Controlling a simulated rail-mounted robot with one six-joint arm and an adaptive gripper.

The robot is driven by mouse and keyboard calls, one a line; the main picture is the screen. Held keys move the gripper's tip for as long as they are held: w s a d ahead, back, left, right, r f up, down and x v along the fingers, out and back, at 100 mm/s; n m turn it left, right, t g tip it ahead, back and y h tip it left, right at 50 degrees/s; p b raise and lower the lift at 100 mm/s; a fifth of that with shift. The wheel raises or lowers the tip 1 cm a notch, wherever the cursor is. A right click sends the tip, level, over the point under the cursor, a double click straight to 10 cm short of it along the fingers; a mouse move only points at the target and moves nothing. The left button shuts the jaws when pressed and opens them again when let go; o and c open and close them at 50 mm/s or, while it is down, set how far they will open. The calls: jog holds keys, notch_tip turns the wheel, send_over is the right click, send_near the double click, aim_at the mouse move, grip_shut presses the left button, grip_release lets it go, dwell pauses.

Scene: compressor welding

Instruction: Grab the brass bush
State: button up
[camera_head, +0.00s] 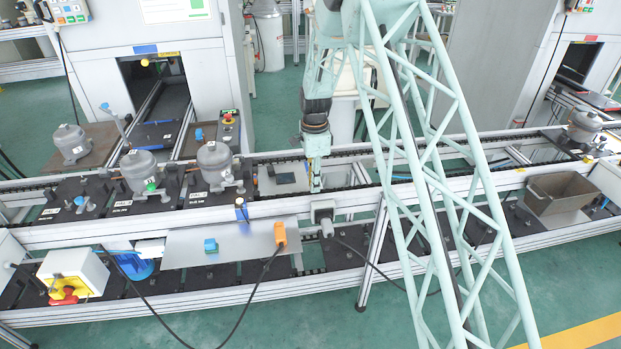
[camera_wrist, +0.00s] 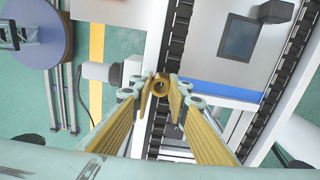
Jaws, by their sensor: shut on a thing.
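The brass bush (camera_wrist: 160,87) shows in the wrist view as a small brass ring with a dark hole, between the fingertips of my gripper (camera_wrist: 161,92). The fingers touch it from both sides and are shut on it. In the head view my gripper (camera_head: 316,186) points down at the conveyor line, near its front rail. The bush is too small to make out there. The wrist view shows the dark chain of the conveyor (camera_wrist: 159,128) below the bush; the height above it is hard to tell.
Several grey compressors (camera_head: 215,166) stand on black pallets to the left. A plate with a dark square (camera_head: 285,178) lies just left of my gripper. A grey socket box (camera_head: 323,212) is on the front rail.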

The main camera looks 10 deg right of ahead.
jog(key=shift+s+d+r, duration=0.1)
jog(key=shift+s+r, duration=0.05)
jog(key=shift+s, duration=1.4)
jog(key=shift+s+d+r, duration=0.1)
jog(key=shift+s+r, duration=0.05)
jog(key=shift+s, duration=1.35)
